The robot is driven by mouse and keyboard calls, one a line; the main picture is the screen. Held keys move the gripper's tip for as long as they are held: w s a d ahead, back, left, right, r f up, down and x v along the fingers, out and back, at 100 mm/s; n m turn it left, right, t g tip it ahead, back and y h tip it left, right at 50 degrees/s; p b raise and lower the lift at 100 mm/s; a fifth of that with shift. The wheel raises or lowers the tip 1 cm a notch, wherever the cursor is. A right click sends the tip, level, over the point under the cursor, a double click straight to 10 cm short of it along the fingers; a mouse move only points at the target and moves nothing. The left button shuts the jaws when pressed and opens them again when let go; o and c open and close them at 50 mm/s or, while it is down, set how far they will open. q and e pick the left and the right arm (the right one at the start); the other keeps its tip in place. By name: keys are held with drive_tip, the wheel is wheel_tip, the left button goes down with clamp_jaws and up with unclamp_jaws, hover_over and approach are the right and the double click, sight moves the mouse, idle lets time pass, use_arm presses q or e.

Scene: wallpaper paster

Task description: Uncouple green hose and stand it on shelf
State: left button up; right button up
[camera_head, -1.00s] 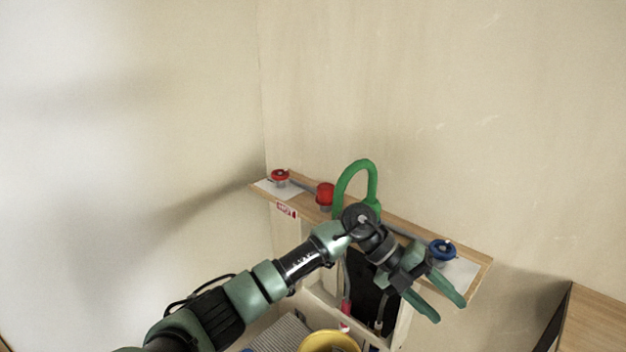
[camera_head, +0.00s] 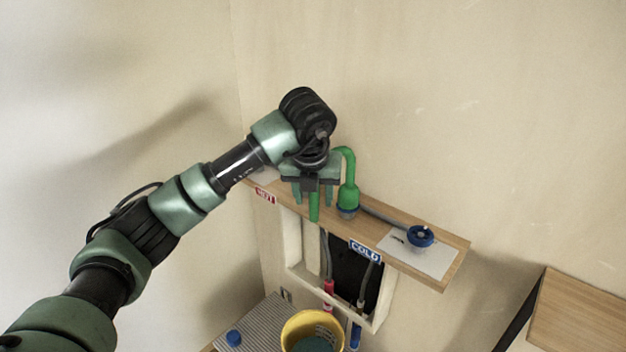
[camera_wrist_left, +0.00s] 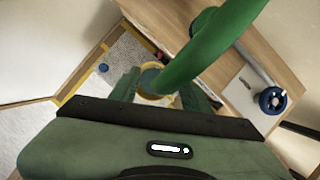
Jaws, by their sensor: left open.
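The green hose (camera_head: 349,190) arches above the wooden shelf (camera_head: 440,276). In the left wrist view the hose (camera_wrist_left: 205,45) runs down between the spread fingers of the gripper (camera_wrist_left: 160,86). The red coupling is hidden behind my arm. My right gripper is not in view.
A blue valve wheel (camera_head: 420,236) sits on a white sheet at the shelf's right. HOT (camera_head: 264,196) and COLD (camera_head: 365,252) labels are on its front edge. Below are a wall opening with pipes and a yellow bucket (camera_head: 287,335). A wooden surface (camera_head: 585,310) is at lower right.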

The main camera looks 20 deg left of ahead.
use_arm(q)
drive_tip(key=shift+w+f, duration=0.1)
drive_tip(key=shift+f, duration=0.35)
drive_tip(key=shift+x, duration=0.95)
drive_tip(key=shift+w+r, duration=0.1)
drive_tip(key=shift+r, duration=0.05)
clamp_jaws()
drive_tip(key=shift+d+r, duration=0.1)
idle(0.4)
